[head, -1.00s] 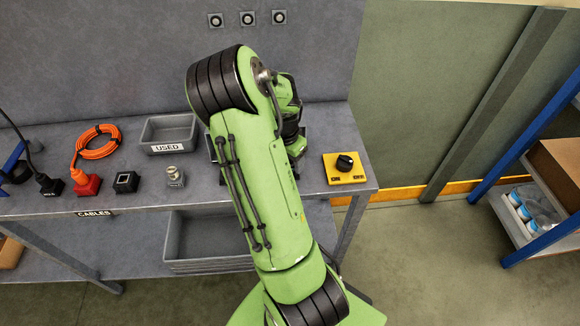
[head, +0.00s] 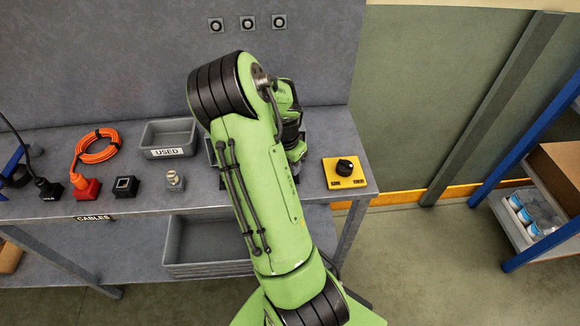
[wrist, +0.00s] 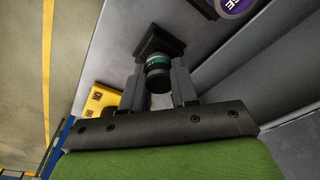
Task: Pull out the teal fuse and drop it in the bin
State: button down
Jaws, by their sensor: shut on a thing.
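In the wrist view, the teal fuse (wrist: 157,66) is a dark cylinder with a teal band. My gripper (wrist: 158,84) is shut on it, with a finger on each side. The fuse's far end is against a black block (wrist: 160,42); I cannot tell whether it is seated in it or clear of it. In the head view, my arm hides the gripper and the fuse. A grey open bin (head: 190,147) labelled USED stands on the bench, left of my arm, and its visible inside looks empty.
A yellow box with a black knob (head: 345,168) is at the bench's right end. An orange cable coil (head: 97,147), a red plug (head: 87,188) and a small metal part (head: 175,181) lie left. A purple round label (wrist: 232,5) shows in the wrist view.

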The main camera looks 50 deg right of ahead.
notch_tip(320, 180, up, 9)
jog(key=shift+p, duration=0.6)
jog(key=shift+f+b, duration=1.45)
jog(key=shift+f, duration=0.2)
